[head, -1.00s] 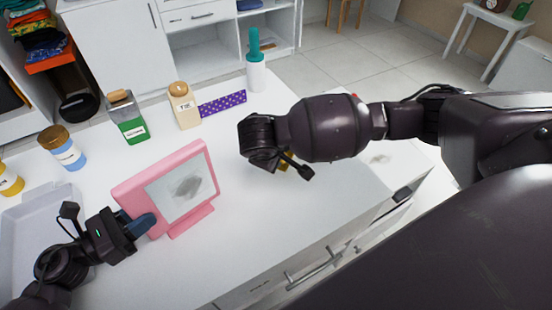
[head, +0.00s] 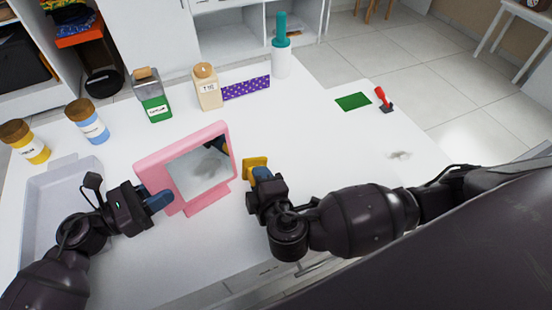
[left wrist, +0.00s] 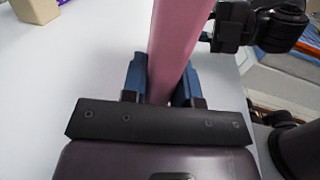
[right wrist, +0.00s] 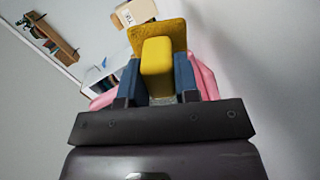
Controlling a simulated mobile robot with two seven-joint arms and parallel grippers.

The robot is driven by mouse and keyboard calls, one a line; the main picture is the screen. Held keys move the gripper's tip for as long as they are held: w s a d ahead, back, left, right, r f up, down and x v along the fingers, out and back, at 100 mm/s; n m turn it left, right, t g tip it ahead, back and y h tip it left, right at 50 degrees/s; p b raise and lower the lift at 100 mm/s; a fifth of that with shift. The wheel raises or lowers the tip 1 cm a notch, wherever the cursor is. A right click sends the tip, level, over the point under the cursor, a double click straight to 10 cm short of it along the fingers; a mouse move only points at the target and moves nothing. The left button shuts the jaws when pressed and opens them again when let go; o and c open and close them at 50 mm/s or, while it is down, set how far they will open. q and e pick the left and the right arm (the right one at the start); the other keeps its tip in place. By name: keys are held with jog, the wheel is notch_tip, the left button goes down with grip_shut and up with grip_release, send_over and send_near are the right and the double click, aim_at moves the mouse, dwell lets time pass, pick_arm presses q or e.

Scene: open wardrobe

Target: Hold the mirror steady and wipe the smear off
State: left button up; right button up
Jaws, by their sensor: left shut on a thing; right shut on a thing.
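The pink-framed mirror (head: 190,205) stands upright on its base on the white table in the head view. A grey smear (head: 210,168) shows on its glass. My left gripper (head: 158,201) is shut on the left edge of the frame; the left wrist view shows the pink frame (left wrist: 174,45) between its fingers. My right gripper (head: 262,176) is shut on a yellow sponge (head: 254,162), just right of the mirror and seemingly apart from it. The right wrist view shows the sponge (right wrist: 157,65) between the fingers, with pink frame parts behind it.
A grey tray (head: 40,190) lies at the left. Jars, a green-filled bottle (head: 153,100), a beige bottle (head: 208,90), a purple dotted strip (head: 246,88) and a teal-topped bottle (head: 281,55) line the back. A green patch (head: 353,101) and red-handled tool (head: 383,98) are at right.

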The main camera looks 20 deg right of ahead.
jog(key=s+a+r+n+t+y, duration=0.3)
jog(key=s+a+r+y, duration=0.15)
jog(key=s+a, duration=0.5)
jog(key=x, duration=0.6)
jog(key=shift+w+a, duration=0.2)
jog(key=shift+a, duration=0.3)
jog(key=shift+x, duration=1.1)
dwell(0.4)
jog(key=shift+d+f, duration=0.1)
jog(key=shift+d, duration=0.1)
jog(key=shift+w+d, duration=0.3)
jog(key=shift+d, duration=0.85)
jog(key=shift+w+d, duration=0.25)
jog(key=shift+d, duration=0.95)
jog(key=shift+w+d, duration=0.3)
jog(key=shift+d, duration=0.85)
jog(key=shift+s+a, duration=0.3)
jog(key=shift+a, duration=0.9)
jog(key=shift+s+a, duration=0.35)
jog(key=shift+a, duration=0.9)
jog(key=shift+s+a, duration=0.3)
jog(key=shift+a, duration=0.9)
jog(key=v, duration=0.6)
